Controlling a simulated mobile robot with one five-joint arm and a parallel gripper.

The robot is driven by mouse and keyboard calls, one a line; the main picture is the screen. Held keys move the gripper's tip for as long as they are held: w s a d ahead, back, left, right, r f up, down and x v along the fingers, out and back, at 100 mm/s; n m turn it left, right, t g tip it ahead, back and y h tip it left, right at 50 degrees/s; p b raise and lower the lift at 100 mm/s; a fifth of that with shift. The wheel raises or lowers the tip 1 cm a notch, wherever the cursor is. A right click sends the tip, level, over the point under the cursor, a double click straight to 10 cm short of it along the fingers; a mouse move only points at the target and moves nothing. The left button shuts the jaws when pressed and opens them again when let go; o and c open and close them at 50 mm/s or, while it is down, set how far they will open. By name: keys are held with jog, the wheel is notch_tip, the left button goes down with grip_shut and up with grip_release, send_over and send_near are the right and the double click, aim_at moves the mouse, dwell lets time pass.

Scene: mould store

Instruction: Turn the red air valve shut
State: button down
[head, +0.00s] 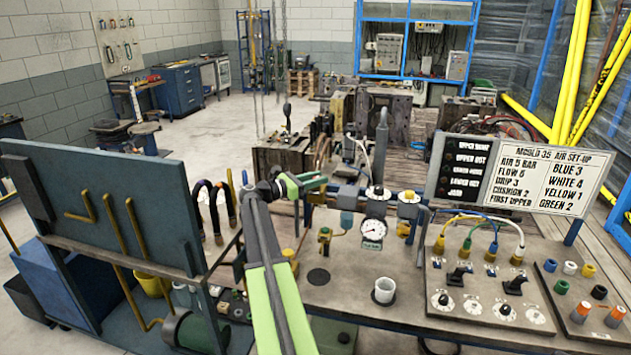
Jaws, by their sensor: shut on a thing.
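My gripper (312,184), at the end of my green and grey arm, is at the left end of the grey air line (348,195) on the bench. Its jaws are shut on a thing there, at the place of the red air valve. The valve is mostly hidden by the jaws, so I cannot make out its handle or how far it is turned. A round white pressure gauge (373,232) hangs from the line to the right of my gripper. A small brass valve with a yellow lever (337,233) sits below the line.
A panel with knobs and coloured hoses (480,290) is at the right, below a set-up sign (548,180). Moulds (385,115) stand behind the line.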

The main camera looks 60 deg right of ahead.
jog(key=shift+s, duration=0.25)
jog(key=c, duration=1)
grip_release()
jog(key=shift+s, duration=0.1)
jog(key=shift+c, duration=0.2)
jog(key=v, duration=1.2)
jog(key=shift+f, duration=0.15)
